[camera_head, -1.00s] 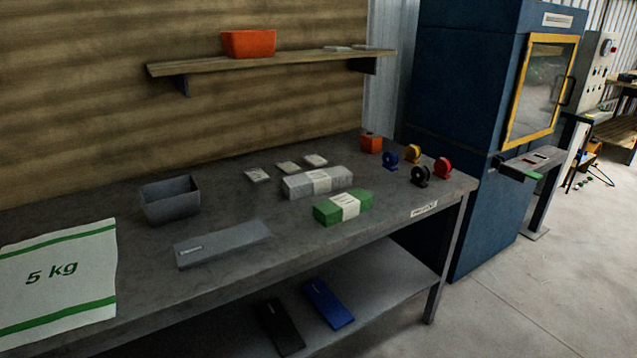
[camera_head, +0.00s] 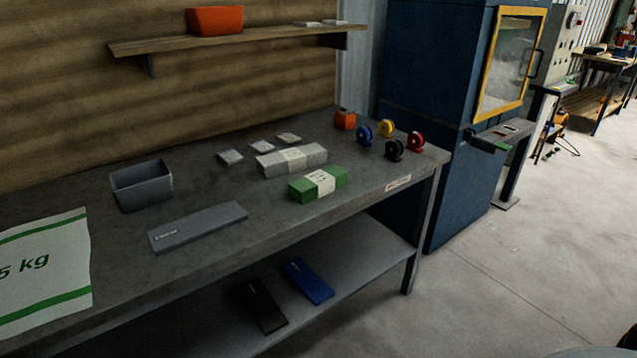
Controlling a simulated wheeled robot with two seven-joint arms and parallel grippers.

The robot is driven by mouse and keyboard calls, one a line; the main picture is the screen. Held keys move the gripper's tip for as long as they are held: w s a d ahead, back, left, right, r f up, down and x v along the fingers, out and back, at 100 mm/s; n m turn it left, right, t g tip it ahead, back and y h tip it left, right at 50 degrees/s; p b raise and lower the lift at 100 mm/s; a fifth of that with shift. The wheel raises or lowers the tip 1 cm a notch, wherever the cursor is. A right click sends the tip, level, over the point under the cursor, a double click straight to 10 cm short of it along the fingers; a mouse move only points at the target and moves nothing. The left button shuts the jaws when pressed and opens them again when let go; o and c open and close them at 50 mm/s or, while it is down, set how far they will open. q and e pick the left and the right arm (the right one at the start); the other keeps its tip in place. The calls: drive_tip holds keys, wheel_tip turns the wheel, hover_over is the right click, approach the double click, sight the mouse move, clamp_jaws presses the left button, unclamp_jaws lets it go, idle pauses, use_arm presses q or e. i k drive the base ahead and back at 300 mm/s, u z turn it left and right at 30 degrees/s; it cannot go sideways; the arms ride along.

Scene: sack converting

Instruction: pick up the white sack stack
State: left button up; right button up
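A whitish-grey banded stack (camera_head: 268,168), which looks like the white sack stack, lies flat on the workbench (camera_head: 215,275) towards its back right. A paler paper band wraps its middle. A green banded stack (camera_head: 302,193) lies just in front of it and to the right, close by. A flat white sheet or sack with green stripes and "5 kg" (camera_head: 45,268) lies at the bench's left end, cut off by the picture edge. Neither of my grippers is in view.
A grey open bin (camera_head: 142,190) and a flat grey box (camera_head: 198,228) lie left of the stacks. Small pale packets (camera_head: 230,157) lie behind. Several coloured tape rolls (camera_head: 394,150) stand right. A blue cabinet (camera_head: 430,100) stands beyond.

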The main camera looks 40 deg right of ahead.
sight(292, 161)
drive_tip(key=z, duration=2.65)
drive_tip(key=i, duration=1.85)
drive_tip(key=u, duration=3.05)
